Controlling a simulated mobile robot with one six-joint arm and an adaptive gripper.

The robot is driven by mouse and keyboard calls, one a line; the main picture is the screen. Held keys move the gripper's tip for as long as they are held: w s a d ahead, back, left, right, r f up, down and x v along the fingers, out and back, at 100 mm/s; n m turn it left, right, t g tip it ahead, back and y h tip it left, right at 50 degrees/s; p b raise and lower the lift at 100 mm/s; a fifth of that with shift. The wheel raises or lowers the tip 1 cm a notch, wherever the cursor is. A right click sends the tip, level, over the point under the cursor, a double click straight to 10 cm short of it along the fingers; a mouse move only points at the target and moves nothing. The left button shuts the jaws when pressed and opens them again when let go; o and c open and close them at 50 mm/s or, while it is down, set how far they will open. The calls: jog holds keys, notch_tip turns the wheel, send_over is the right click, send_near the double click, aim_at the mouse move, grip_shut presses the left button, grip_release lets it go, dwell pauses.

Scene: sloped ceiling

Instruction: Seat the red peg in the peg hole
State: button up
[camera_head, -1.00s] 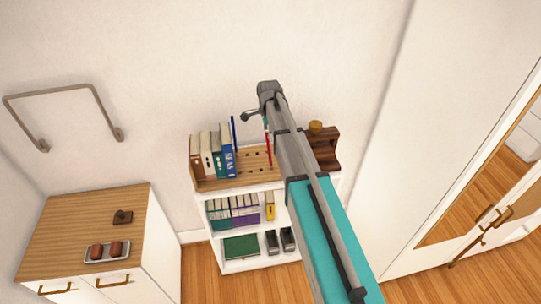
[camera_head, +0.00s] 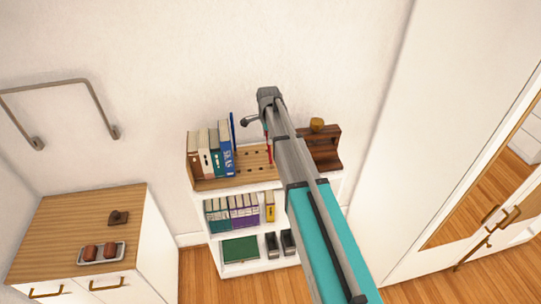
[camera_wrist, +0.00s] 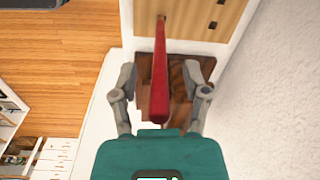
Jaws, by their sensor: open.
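The red peg (camera_wrist: 160,75) is a long thin rod between the two fingers of my gripper (camera_wrist: 160,80) in the wrist view. The fingers are open, with a gap on each side of the peg. The peg's far end lies over the light wooden peg board (camera_wrist: 185,18); I cannot tell whether that end is in a hole. In the head view the red peg (camera_head: 269,152) shows as a thin upright line left of my arm, above the board (camera_head: 240,178) on the shelf top. My gripper (camera_head: 252,122) is partly hidden there by the arm.
Several books (camera_head: 212,152) stand left of the board. A dark brown wooden stand (camera_head: 325,148) is right of it, behind my arm. The white shelf (camera_head: 215,240) holds more books and boxes below. A cabinet (camera_head: 80,225) stands at left, a white wardrobe (camera_head: 400,190) at right.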

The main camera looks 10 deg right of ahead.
dwell(0.6)
grip_shut()
